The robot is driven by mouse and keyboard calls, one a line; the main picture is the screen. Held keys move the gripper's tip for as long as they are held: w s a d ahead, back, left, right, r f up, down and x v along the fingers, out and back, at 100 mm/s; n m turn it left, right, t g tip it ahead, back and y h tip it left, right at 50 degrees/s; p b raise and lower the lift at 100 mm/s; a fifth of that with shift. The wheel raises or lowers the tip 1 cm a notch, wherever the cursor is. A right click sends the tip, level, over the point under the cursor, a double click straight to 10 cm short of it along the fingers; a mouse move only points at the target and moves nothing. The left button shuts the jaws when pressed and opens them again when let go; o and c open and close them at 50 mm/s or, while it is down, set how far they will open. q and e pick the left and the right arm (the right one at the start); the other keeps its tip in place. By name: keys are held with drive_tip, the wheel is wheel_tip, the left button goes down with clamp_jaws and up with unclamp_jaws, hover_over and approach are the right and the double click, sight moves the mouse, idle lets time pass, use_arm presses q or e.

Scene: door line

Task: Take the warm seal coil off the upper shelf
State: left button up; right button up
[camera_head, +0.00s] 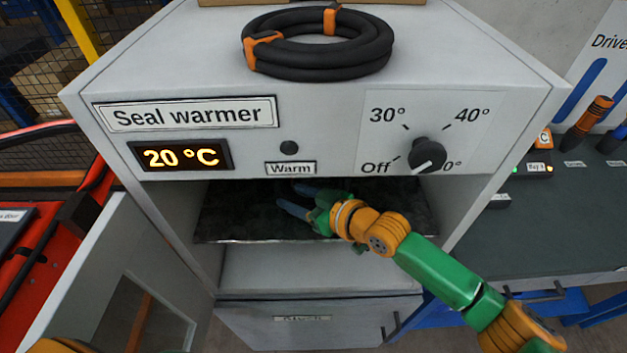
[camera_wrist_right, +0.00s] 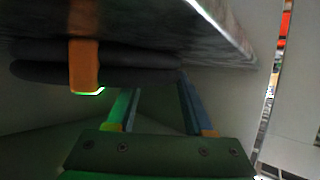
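The seal warmer (camera_head: 320,90) is a pale grey cabinet with its front open. Inside is a dark upper shelf (camera_head: 250,230), which also shows in the right wrist view (camera_wrist_right: 140,20). A black coil with an orange tie (camera_wrist_right: 84,65) shows in the right wrist view near the shelf; the head view does not show it inside the cabinet. My right gripper (camera_head: 285,195) reaches into the upper opening with its blue fingers apart. In the wrist view the fingers (camera_wrist_right: 153,95) point towards the coil, with nothing clearly held between them. My left gripper is not in view.
Another black coil (camera_head: 318,45) with orange ties lies on the warmer's top. The open door (camera_head: 110,270) stands at left. A counter (camera_head: 560,210) is at right.

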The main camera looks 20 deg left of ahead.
clamp_jaws()
